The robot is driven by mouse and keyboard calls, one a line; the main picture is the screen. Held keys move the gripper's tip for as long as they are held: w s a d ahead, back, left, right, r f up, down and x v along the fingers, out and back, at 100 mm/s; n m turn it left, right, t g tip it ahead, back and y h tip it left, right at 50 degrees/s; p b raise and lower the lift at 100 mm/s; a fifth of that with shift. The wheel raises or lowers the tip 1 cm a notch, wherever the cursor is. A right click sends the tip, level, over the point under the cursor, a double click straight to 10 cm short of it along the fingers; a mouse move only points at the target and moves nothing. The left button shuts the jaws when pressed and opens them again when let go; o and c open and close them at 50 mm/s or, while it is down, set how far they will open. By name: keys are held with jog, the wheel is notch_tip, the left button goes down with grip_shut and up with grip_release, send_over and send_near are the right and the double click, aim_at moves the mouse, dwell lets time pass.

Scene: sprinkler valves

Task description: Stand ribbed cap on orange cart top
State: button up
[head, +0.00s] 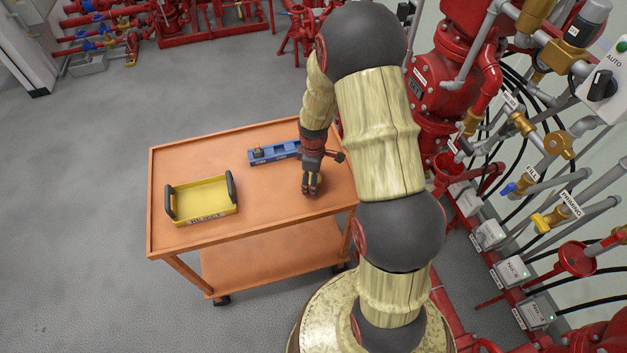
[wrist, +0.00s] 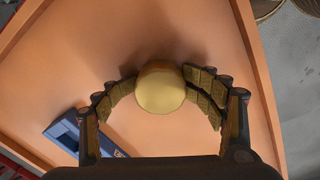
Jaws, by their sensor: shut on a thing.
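The orange cart (head: 225,147) stands in the middle of the head view, its flat top also filling much of the wrist view (wrist: 205,35). My gripper (head: 311,190) points down over the right part of the cart top. In the wrist view its two padded fingers (wrist: 160,95) curve in from both sides and are shut on a round, brass-coloured cap (wrist: 160,88). I see the cap's smooth end; its ribs do not show. The cap is close over the cart top, with a shadow beside it. I cannot tell whether it touches. In the head view the fingers hide it.
A yellow tray (head: 203,211) with dark handles stands on the cart's left part. A blue holder (head: 272,153) lies near the back edge, also in the wrist view (wrist: 70,130). Red pipework and valves (head: 440,85) stand to the right. The cart top's front middle is clear.

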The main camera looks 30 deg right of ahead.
jog(key=shift+s, duration=0.2)
jog(key=s+a+r+m+t+p, duration=0.1)
jog(key=a+r+m+p, duration=0.2)
jog(key=r, duration=1.9)
jog(key=s+a+r+m+t, duration=0.2)
jog(key=s+a+r, duration=0.3)
jog(key=s+r, duration=0.4)
jog(key=s+a+r+m+t, duration=0.2)
jog(key=s+a+r+m, duration=0.1)
jog(key=s+a+r, duration=0.3)
jog(key=s+r, duration=0.2)
jog(key=s, duration=0.1)
jog(key=shift+s+r+m+t+p, duration=0.3)
jog(key=shift+s+r+m, duration=0.05)
jog(key=shift+r+m, duration=0.05)
